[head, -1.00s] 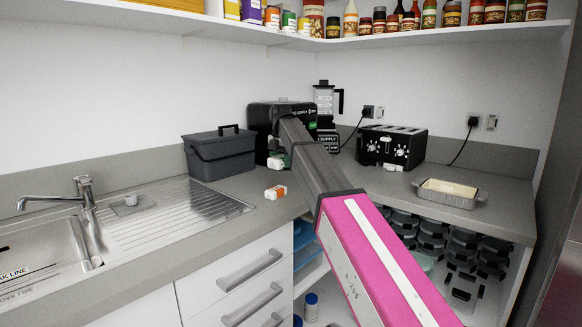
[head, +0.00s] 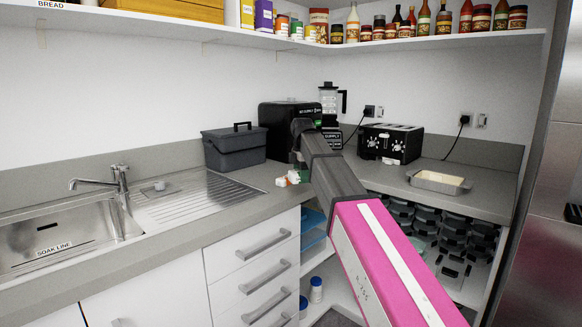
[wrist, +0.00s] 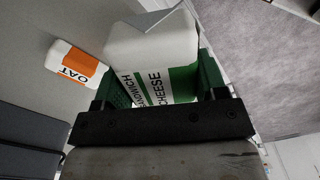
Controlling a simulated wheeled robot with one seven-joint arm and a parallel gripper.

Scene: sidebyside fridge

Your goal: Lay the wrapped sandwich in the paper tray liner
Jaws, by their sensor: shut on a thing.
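The wrapped sandwich (wrist: 155,50) is a white wedge-shaped pack with a green label reading SANDWICH CHEESE in the wrist view. My gripper (wrist: 160,78) is shut on it, with green fingers at either side. In the head view my arm hides most of the gripper; it is in front of the black appliance. A grey rectangular tray with a cream inside (head: 411,178), apparently the lined tray, sits on the right counter, well right of the gripper. I cannot make out the liner's edges.
A white and orange OAT pack (wrist: 72,64) lies on the counter beside the gripper. A dark grey lidded box (head: 233,150), black appliance (head: 283,118) and toaster (head: 390,144) stand at the back. The sink (head: 70,240) is left. Counter around the tray is clear.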

